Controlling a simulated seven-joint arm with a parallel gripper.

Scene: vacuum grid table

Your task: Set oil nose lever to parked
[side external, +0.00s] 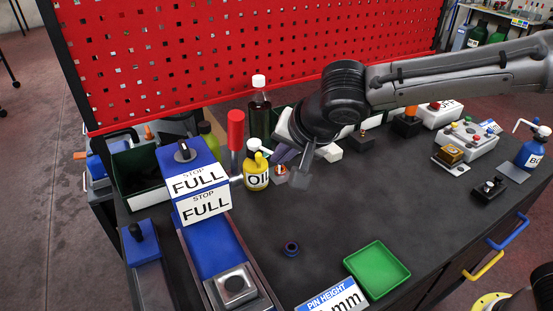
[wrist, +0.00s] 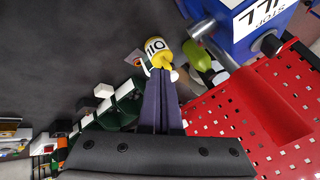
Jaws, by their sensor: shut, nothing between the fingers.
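The oil bottle (side external: 257,176) is yellow with a white label. It stands upright on the dark table beside a red-handled tool, with a small white and yellow nozzle (side external: 254,145) on top. In the wrist view the oil bottle (wrist: 163,48) lies just beyond my fingertips, and white parts of its top show on both sides of them. My gripper (side external: 277,153) is shut and empty, pointing left at the upper part of the bottle. In the wrist view the gripper's fingers (wrist: 162,74) overlap the nozzle, so I cannot tell whether they touch it or how its lever is set.
A red-handled tool (side external: 236,130) stands close left of the bottle. A dark bottle with a white cap (side external: 259,112) stands behind. The blue STOP FULL unit (side external: 183,158) is at left. A green tray (side external: 377,269) lies at front; the table's middle is mostly clear.

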